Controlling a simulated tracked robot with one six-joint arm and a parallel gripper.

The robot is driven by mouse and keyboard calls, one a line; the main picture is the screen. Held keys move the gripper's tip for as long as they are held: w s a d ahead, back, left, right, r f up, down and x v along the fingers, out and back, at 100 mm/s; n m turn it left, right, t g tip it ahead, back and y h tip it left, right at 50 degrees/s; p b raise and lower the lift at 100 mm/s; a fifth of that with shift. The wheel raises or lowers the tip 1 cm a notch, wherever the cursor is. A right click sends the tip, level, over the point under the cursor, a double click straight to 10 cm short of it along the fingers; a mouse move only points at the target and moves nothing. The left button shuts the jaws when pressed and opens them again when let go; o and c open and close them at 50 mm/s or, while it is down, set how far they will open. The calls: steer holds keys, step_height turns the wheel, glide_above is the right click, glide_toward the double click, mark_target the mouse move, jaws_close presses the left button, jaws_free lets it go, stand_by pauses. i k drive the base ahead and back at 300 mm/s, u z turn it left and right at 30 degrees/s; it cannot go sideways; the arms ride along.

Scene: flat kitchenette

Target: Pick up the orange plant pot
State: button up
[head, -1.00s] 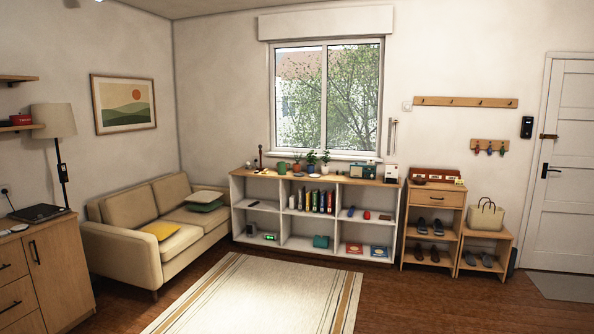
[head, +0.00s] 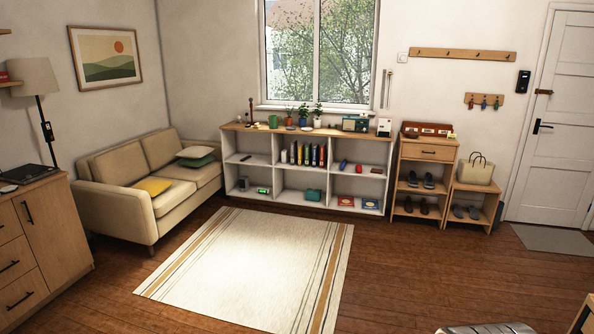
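The orange plant pot (head: 289,122) is small and holds a green plant. It stands on top of the white shelf unit (head: 232,145) below the window, across the room. A green container (head: 273,121) is just left of it, and a blue pot with a plant (head: 303,121) and a white pot with a plant (head: 317,123) are to its right. My gripper is not in view.
A striped rug (head: 240,262) lies on the open wooden floor in front of the shelf. A beige sofa (head: 150,215) is at left, a wooden cabinet (head: 62,225) at near left. Shoe racks (head: 424,170) stand right of the shelf.

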mark_target(288, 120)
steer(key=i, duration=3.65)
steer(key=u, duration=0.3)
steer(key=i, duration=1.55)
steer(key=u, duration=0.3)
steer(key=i, duration=0.85)
steer(key=u, duration=0.15)
